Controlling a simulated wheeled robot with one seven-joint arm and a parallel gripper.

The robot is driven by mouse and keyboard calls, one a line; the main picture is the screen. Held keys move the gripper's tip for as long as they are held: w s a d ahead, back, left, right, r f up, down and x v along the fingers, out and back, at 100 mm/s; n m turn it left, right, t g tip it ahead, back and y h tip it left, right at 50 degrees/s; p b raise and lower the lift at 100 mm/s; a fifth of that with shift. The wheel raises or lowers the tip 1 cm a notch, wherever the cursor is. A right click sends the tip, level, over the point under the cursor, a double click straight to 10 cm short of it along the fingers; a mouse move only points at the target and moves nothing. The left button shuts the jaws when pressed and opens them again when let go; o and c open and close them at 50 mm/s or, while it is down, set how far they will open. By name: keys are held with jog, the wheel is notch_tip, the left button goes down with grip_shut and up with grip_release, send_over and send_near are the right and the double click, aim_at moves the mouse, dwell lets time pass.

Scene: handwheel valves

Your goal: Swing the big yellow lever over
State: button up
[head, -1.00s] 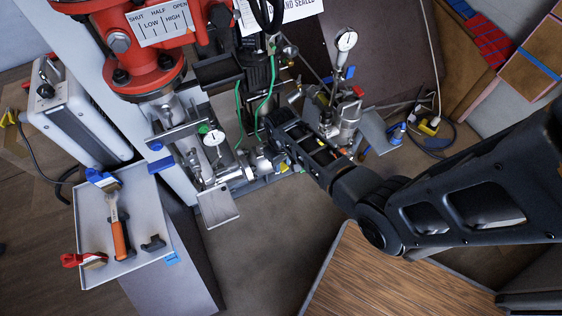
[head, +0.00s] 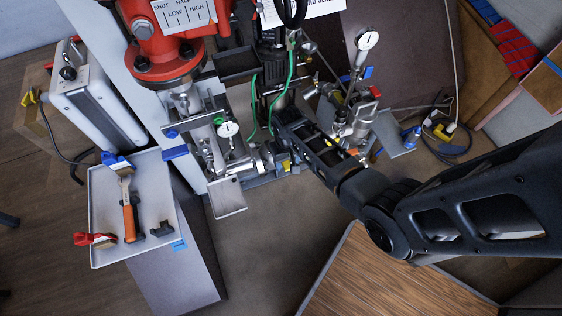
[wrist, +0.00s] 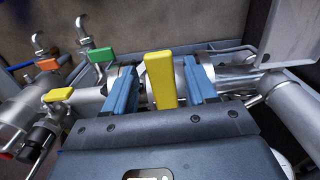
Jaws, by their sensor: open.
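The big yellow lever (wrist: 160,78) stands up from a horizontal steel pipe in the middle of the wrist view. My gripper (wrist: 161,88) is open, with one blue finger on each side of the lever. Gaps show between the lever and both fingers, so it is not pinched. In the head view my arm reaches down to the pipework, and a small patch of yellow (head: 287,166) shows beside its end; the fingers are hard to make out there.
Left of the lever in the wrist view are a green lever (wrist: 101,55), an orange lever (wrist: 48,64) and a smaller yellow lever (wrist: 58,94). In the head view, a pressure gauge (head: 228,129) stands close by, and a tool tray (head: 101,211) is at left.

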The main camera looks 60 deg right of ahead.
notch_tip(320, 180, up, 6)
jog(key=p, duration=0.6)
notch_tip(320, 180, up, 8)
jog(key=p, duration=0.1)
dwell(0.6)
jog(key=shift+f, duration=0.15)
